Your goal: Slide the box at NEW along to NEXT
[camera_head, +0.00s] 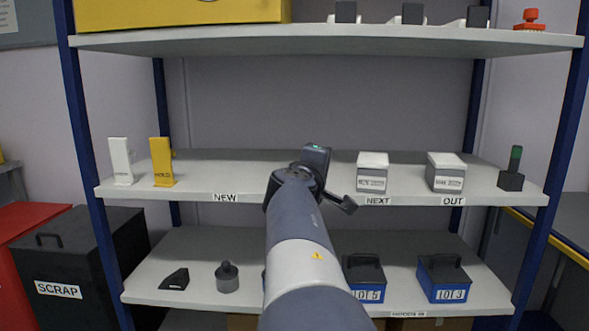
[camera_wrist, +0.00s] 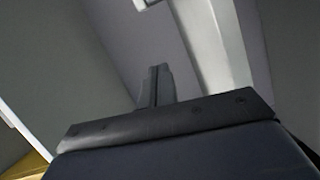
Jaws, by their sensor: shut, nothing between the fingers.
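The middle shelf (camera_head: 270,188) carries the labels NEW (camera_head: 224,197), NEXT (camera_head: 377,201) and OUT (camera_head: 453,201). No box shows above NEW, where the shelf is bare. A white-lidded grey box (camera_head: 373,173) stands upright behind the NEXT label. A similar box (camera_head: 445,172) stands behind OUT. My gripper (camera_wrist: 157,86) is shut and empty in the wrist view. In the head view my arm's end is over the middle shelf between NEW and NEXT, left of and apart from the NEXT box. The fingertips are not clear there, and the arm hides some shelf.
A white stand (camera_head: 121,162) and a yellow stand (camera_head: 162,162) are at the shelf's left. A green-topped dark tool (camera_head: 512,170) is at its right end. Blue bins (camera_head: 443,279) stand below. The top shelf (camera_head: 330,40) overhangs. A black SCRAP bin (camera_head: 80,265) is left.

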